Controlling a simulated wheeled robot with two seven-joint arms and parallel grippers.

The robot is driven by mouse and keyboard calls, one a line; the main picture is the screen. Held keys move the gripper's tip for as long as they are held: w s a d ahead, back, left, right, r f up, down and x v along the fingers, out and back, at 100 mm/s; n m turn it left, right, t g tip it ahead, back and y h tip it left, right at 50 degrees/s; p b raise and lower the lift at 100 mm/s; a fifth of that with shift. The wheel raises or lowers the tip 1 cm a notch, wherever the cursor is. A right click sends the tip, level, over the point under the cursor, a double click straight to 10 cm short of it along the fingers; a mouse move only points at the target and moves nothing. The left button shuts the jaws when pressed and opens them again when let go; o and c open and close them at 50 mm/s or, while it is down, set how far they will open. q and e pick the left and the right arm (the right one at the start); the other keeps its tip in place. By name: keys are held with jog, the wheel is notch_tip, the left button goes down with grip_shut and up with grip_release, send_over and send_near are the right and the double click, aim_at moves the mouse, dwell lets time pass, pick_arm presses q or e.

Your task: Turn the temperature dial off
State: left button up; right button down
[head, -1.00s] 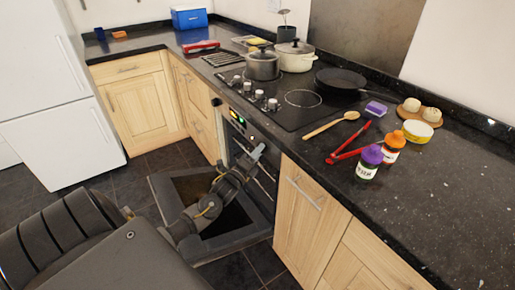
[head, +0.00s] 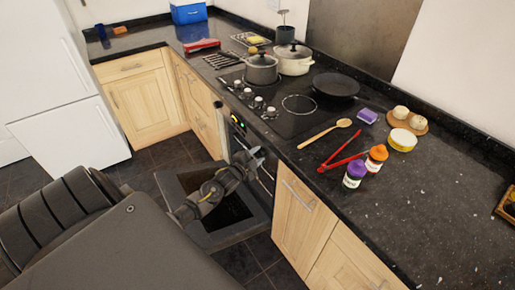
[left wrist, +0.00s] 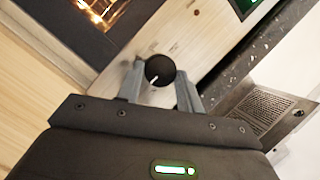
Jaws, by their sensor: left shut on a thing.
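The temperature dial (left wrist: 160,69) is a round black knob with a white pointer mark aimed down and left in the left wrist view. It sits on the oven's front panel. My left gripper (left wrist: 159,80) has one finger on each side of the dial and is shut on it. In the head view my left gripper (head: 256,158) is at the oven front, over the lowered oven door (head: 225,236), and hides the dial. My right gripper is not in view.
The oven display (head: 238,124) glows green. A row of knobs lines the hob (head: 310,118), which holds a grey pot (head: 261,70), a cream pot (head: 294,62) and a black pan (head: 337,84).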

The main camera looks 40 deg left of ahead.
pick_arm(q)
jog(key=shift+a+r+n+g+h+p, duration=0.15)
jog(key=shift+r+n+g+h+p, duration=0.3)
jog(key=shift+n+p, duration=0.65)
jog(key=shift+w+a+n+g+h+p, duration=0.1)
jog(key=shift+n+g+h+p, duration=0.35)
jog(key=shift+n+p, duration=0.45)
jog(key=shift+a+n+g+h+p, duration=0.1)
jog(key=shift+n+g+h+p, duration=0.25)
jog(key=shift+n+h, duration=0.45)
jog(key=shift+a+n, duration=0.1)
jog(key=shift+n, duration=0.7)
jog(key=shift+w+a+f+n+g+h, duration=0.1)
jog(key=shift+n+g+h, duration=0.15)
jog(key=shift+n+h, duration=0.3)
jog(key=shift+a+n+g+h, duration=0.1)
jog(key=shift+n+g+h, duration=0.1)
jog(key=shift+n+h, duration=0.35)
jog(key=shift+a+f+n+h+b, duration=0.1)
jog(key=shift+n+h+b, duration=0.7)
jog(key=shift+n, duration=0.8)
